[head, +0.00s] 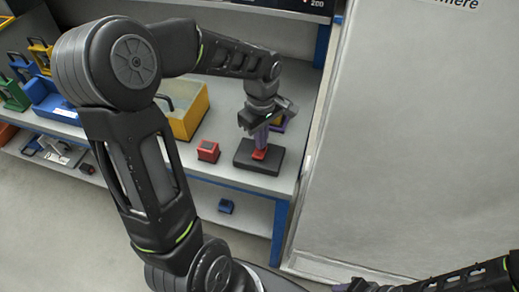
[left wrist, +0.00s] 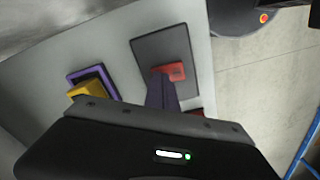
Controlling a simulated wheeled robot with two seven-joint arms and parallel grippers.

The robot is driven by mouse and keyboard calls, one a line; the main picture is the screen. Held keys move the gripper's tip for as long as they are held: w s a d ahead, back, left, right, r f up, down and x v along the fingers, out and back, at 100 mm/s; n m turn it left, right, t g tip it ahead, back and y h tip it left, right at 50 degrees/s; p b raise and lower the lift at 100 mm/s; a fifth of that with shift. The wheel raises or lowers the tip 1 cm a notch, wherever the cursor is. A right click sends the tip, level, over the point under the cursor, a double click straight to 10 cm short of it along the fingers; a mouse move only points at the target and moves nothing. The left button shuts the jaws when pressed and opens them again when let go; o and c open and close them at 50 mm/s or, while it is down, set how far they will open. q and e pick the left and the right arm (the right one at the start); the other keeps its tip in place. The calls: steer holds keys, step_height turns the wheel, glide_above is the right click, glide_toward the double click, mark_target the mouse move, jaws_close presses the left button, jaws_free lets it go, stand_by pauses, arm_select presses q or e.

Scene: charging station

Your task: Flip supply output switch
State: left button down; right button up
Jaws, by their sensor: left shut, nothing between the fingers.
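A dark base plate with a red switch (head: 259,154) sits on the grey shelf top near its right front corner. In the left wrist view the dark plate (left wrist: 150,48) carries the red rocker-like part (left wrist: 176,71). My left gripper (head: 261,146) points down over the plate, its fingers shut and empty. The fingertips (left wrist: 161,80) are at or right beside the red part; I cannot tell whether they touch. They hide part of it. My right arm shows at the bottom right; its gripper (head: 362,286) is cut by the frame edge.
A small red box (head: 208,151) stands left of the plate, near a yellow bin (head: 191,118). A purple and yellow block (left wrist: 92,82) lies close to the plate. Blue and green bins stand further left. A large grey panel (head: 410,150) stands to the right.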

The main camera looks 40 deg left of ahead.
arm_select(q)
step_height(320, 180, up, 7)
steer(key=p, duration=0.4)
steer(key=shift+f, duration=0.15)
stand_by(0.5)
